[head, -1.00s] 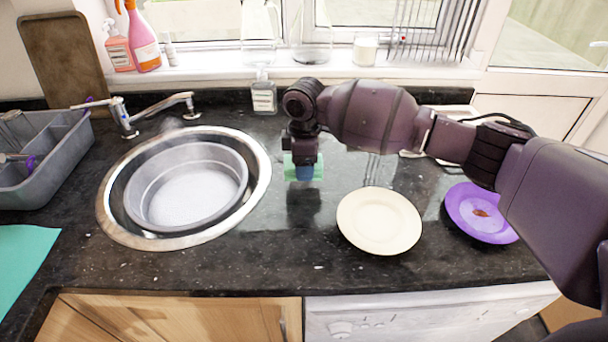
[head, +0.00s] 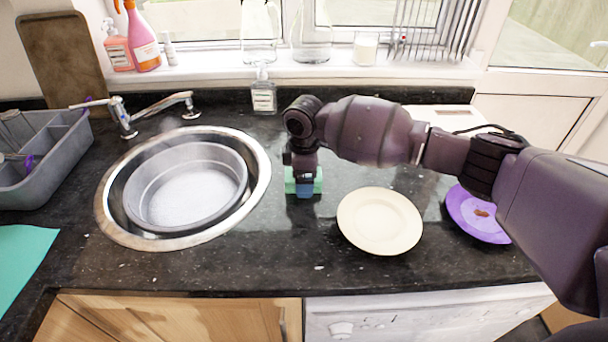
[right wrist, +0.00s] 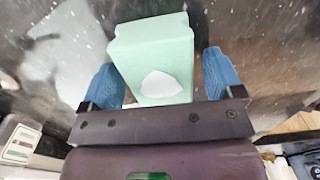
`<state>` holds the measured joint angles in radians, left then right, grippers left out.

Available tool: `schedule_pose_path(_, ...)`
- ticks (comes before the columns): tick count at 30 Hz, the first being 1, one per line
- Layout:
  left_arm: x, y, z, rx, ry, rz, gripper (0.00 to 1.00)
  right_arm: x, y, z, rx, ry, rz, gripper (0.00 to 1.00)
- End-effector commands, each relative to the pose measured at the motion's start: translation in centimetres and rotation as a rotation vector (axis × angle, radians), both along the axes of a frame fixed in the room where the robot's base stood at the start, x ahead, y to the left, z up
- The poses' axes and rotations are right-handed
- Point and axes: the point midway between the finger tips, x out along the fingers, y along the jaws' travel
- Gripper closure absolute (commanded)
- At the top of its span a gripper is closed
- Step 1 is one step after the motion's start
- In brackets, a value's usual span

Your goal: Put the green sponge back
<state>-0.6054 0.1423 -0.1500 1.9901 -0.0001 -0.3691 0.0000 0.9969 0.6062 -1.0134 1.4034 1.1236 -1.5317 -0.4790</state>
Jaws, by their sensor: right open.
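The green sponge (head: 318,181) is on the dark counter to the right of the sink, partly hidden behind my right gripper (head: 304,192) in the head view. In the right wrist view the sponge (right wrist: 150,50) is a pale green block with a white patch on its near side. The blue fingertips of my right gripper (right wrist: 163,80) are on either side of it, with small gaps. The right gripper is open and points down at the sponge. My left gripper is not in view.
A round sink (head: 107,205) holding a grey basin (head: 190,187) lies to the left. A cream plate (head: 380,220) and a purple plate (head: 478,222) are to the right. A soap bottle (head: 263,94) stands behind. A grey caddy (head: 62,160) is at far left.

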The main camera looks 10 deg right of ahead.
Motion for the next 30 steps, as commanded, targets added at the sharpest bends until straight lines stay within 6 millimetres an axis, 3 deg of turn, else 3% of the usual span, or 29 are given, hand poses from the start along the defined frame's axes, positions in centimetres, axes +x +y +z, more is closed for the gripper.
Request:
schedule_pose_path(8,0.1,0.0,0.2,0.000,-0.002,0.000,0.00,0.1,0.0,1.3,0.000,-0.002,0.000,0.14)
schedule_pose_path(21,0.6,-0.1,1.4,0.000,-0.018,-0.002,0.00,0.0,0.0,9.3,0.000,-0.003,0.001,0.14)
schedule_pose_path(30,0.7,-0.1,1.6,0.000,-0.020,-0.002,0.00,0.0,0.0,12.1,0.000,-0.001,-0.001,0.14)
